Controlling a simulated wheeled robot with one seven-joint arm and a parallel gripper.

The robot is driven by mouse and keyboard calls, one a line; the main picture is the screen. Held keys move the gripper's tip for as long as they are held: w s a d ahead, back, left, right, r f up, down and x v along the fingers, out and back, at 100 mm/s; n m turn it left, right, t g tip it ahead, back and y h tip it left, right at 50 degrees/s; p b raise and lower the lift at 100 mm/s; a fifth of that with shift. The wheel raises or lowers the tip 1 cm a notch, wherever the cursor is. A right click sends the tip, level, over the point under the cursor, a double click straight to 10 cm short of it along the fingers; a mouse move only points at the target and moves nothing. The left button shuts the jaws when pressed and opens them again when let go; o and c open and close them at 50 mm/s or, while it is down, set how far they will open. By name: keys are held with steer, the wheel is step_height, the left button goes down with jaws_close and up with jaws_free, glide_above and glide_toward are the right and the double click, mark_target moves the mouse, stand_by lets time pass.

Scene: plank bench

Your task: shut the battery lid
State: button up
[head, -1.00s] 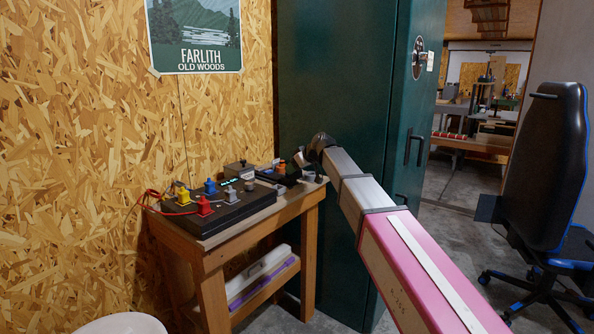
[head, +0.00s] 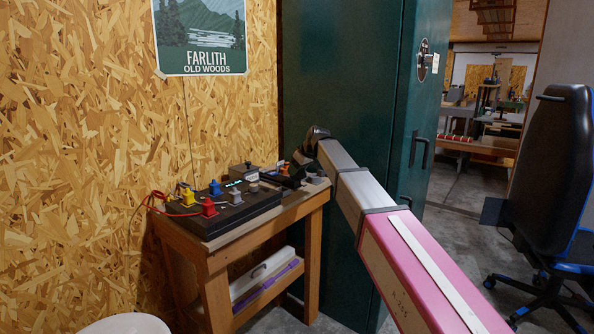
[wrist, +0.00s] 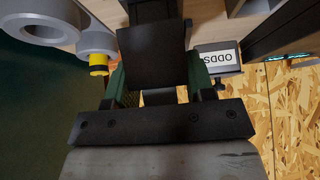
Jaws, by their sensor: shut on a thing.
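My gripper (head: 299,162) is at the far right end of the bench, at a black device (head: 280,180). In the wrist view my gripper (wrist: 152,78) is shut on a flat dark piece (wrist: 148,52) between its two fingers. This piece looks like the battery lid, but its edges blend into the dark body behind it. The lid's hinge and how far it stands open cannot be made out. In the head view my gripper and wrist cover part of the device.
A black panel (head: 222,219) with coloured terminals and red leads fills the bench's near left part. A green cabinet (head: 345,75) stands behind.

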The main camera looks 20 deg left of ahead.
steer(key=o, duration=0.6)
steer(key=shift+c, duration=0.2)
steer(key=v, duration=1.1)
steer(key=shift+f, duration=0.1)
